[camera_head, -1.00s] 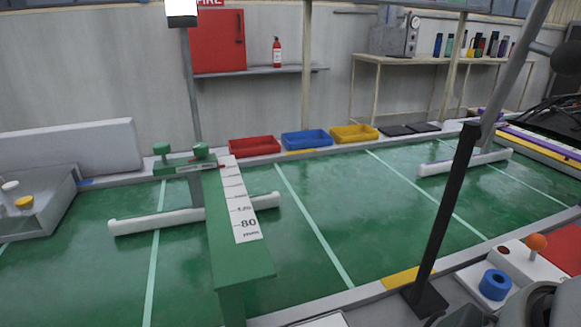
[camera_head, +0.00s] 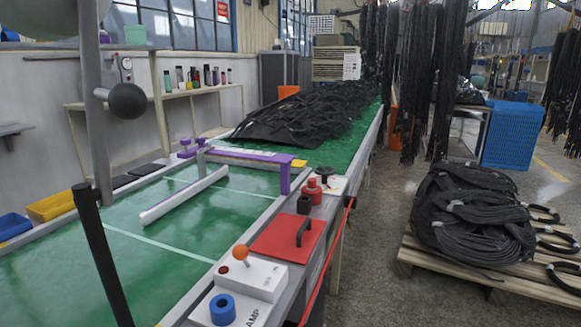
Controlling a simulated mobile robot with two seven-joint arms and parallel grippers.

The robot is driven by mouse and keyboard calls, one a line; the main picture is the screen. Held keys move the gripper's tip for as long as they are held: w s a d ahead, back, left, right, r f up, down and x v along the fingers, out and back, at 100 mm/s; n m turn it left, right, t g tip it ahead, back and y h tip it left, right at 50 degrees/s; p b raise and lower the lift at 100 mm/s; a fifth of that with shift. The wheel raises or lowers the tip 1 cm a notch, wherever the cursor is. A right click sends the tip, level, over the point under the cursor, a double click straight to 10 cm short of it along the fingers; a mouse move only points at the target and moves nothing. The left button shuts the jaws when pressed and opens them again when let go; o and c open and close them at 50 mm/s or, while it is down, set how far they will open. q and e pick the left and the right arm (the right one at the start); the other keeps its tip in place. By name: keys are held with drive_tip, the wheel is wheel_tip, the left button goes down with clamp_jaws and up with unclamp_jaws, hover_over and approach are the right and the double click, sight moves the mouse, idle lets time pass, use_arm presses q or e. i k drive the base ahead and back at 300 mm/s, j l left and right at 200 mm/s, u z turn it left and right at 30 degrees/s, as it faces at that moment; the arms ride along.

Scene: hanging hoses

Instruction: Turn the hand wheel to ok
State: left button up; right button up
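No part marked "ok" can be read, and I cannot tell which part is the hand wheel. The box also carries an orange ball lever (camera_head: 240,253) and a small red button. A red round part (camera_head: 312,190) stands farther back on the table's right edge, with a small black part (camera_head: 304,204) in front of it. Neither gripper is in view.
A red plate with a black handle (camera_head: 288,238) lies on the table edge. A purple bar (camera_head: 240,154) and white roller (camera_head: 185,196) stand over the green table (camera_head: 130,250). Black hoses (camera_head: 300,117) lie behind. A hose-laden pallet (camera_head: 475,260) is right; floor lies between.

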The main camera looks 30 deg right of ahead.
sight(324, 173)
drive_tip(key=z, duration=1.15)
